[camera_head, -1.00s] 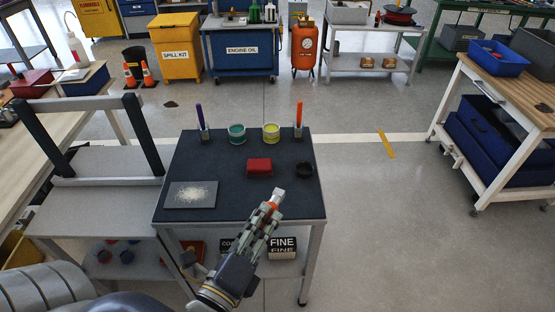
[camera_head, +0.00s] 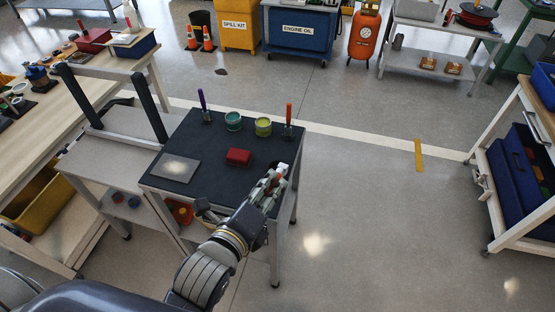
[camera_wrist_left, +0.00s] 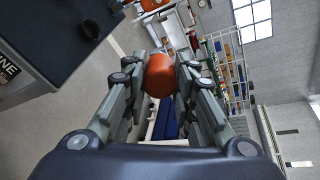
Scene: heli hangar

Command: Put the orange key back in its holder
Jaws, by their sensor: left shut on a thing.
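My left gripper (camera_head: 275,180) is shut on an orange piece with a pale tip, which I take to be the orange key (camera_head: 270,182). It is in front of the dark-topped table's right side, seemingly above it. In the left wrist view the orange key (camera_wrist_left: 159,75) shows as a rounded orange end between the fingers. At the back of the table an orange stick (camera_head: 289,113) and a purple stick (camera_head: 201,98) stand upright in small metal holders. I cannot tell which holder belongs to the key. My right gripper is not in view.
The table (camera_head: 215,180) bears a green tin (camera_head: 233,122), a yellow tin (camera_head: 263,127), a red block (camera_head: 238,157) and a grey plate (camera_head: 176,168). A black cup (camera_wrist_left: 88,30) shows in the left wrist view.

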